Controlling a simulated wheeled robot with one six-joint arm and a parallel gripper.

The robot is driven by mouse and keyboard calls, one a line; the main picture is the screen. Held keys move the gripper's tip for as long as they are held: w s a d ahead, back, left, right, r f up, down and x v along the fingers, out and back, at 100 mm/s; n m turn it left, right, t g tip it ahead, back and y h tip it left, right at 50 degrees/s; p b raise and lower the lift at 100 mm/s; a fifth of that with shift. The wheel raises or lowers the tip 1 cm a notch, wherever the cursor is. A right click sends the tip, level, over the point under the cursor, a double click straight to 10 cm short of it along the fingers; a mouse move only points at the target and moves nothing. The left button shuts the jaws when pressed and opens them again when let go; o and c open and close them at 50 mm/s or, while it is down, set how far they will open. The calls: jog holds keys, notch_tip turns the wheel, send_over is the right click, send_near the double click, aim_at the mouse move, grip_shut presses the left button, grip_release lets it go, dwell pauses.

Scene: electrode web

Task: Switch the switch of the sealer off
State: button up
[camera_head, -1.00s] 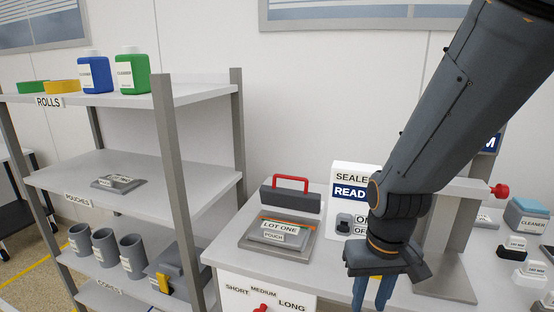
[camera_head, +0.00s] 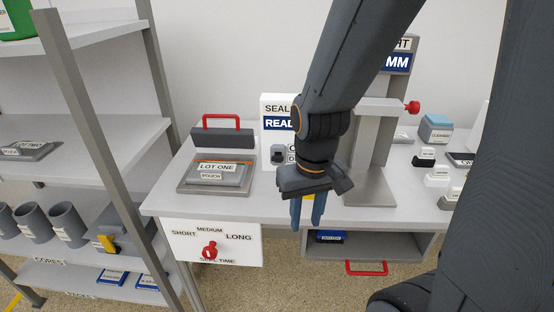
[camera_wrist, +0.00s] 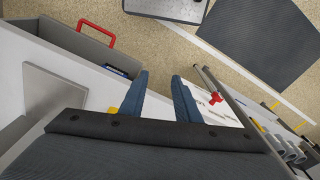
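The sealer's white panel (camera_head: 276,106) stands at the back of the table, its label partly hidden behind my arm. A dark rocker switch (camera_head: 278,154) sits low on it, beside labels that my arm partly covers; I cannot tell its position. The sealer's press with a red handle (camera_head: 222,122) and a pouch marked LOT ONE (camera_head: 219,168) are to the left. My gripper (camera_head: 307,222) points down in front of the table, right of and below the switch. Its two blue fingers are apart and empty, as the wrist view (camera_wrist: 160,88) also shows.
A seal time dial (camera_head: 210,250) is on the table's front. An open drawer (camera_head: 330,250) with a red handle lies below. A grey stand with a red knob (camera_head: 413,107) is right of my arm. A shelf rack (camera_head: 95,110) stands left.

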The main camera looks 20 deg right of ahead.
jog(key=shift+w, duration=0.1)
jog(key=c, duration=0.4)
jog(key=shift+m, duration=0.8)
jog(key=w+r, duration=0.2)
jog(key=w, duration=0.2)
jog(key=w+r, duration=0.3)
jog(key=w, duration=0.1)
jog(key=w+r, duration=0.2)
jog(key=w, duration=0.2)
jog(key=shift+w+d+r, duration=0.1)
jog(key=shift+w+r, duration=0.05)
jog(key=shift+r, duration=0.1)
grip_shut()
jog(key=w+r+m, duration=0.2)
jog(key=w+r, duration=0.9)
jog(key=shift+w+d+r, duration=0.15)
jog(key=shift+w+d, duration=0.05)
